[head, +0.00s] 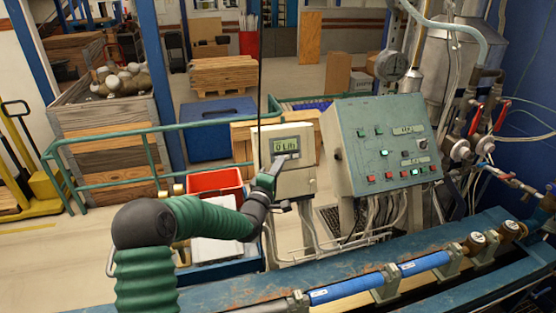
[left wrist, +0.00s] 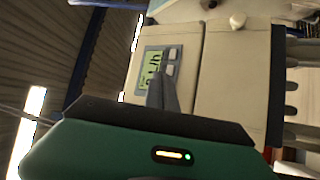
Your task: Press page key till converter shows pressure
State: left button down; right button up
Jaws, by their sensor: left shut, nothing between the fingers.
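The converter is a beige box (head: 296,183) on a stand, left of the green control panel. Its lit green display (head: 286,144) appears to read "0 L/h", a flow unit rather than pressure. In the left wrist view the display (left wrist: 152,68) appears turned on its side, with small grey keys (left wrist: 172,54) along its edge. My left gripper (head: 279,163) is shut and empty, its tips just in front of the converter below the display. In the left wrist view the closed fingertips (left wrist: 160,75) overlap the key area; whether they touch a key cannot be told. My right gripper is out of view.
A green control panel (head: 384,140) with lit buttons stands right of the converter. A red bin (head: 214,183) is at its left. A blue pipe (head: 345,288) runs along the bench in front. A green railing (head: 110,181) stands behind.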

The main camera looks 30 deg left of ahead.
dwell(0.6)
pick_arm(q)
jog(key=shift+w+a, duration=0.2)
jog(key=shift+w+a+f+b, duration=0.2)
jog(key=shift+a+b, duration=0.1)
jog(key=shift+b, duration=0.2)
dwell(0.4)
jog(key=shift+r, duration=0.1)
jog(key=shift+s+d+r, duration=0.2)
jog(key=shift+s+d, duration=0.3)
jog(key=shift+d, duration=0.05)
dwell(0.4)
